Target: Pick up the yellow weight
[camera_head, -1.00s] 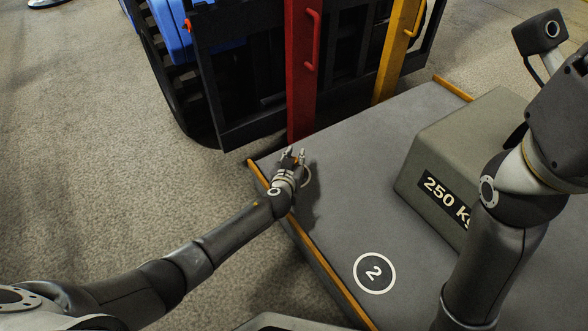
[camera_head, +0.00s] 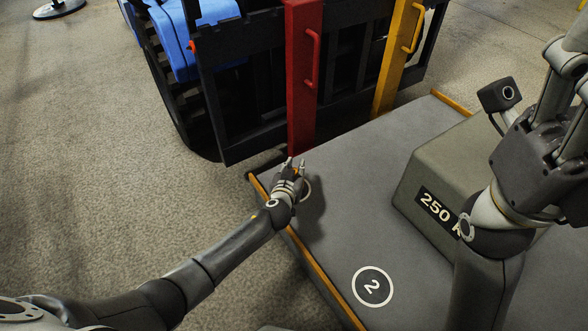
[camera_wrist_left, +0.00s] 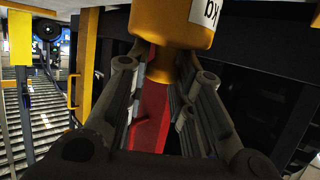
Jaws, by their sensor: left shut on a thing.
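The yellow weight (camera_wrist_left: 172,32) fills the top middle of the left wrist view, with part of a white label reading "kg" on it. Its narrow end sits between the two fingers of my left gripper (camera_wrist_left: 168,88), which is shut on it. In the head view my left gripper (camera_head: 296,165) is above the left edge of the grey platform, in front of the red post. The weight is mostly hidden there by the hand. My right gripper (camera_head: 568,95) is at the right edge of the head view, partly cut off.
A grey block marked 250 kg (camera_head: 425,170) stands on the platform (camera_head: 345,215), which has yellow edging and a circled 2. A red post (camera_head: 302,85) and a yellow post (camera_head: 397,60) stand behind, by a black frame with a blue part (camera_head: 200,35). Carpeted floor lies open at left.

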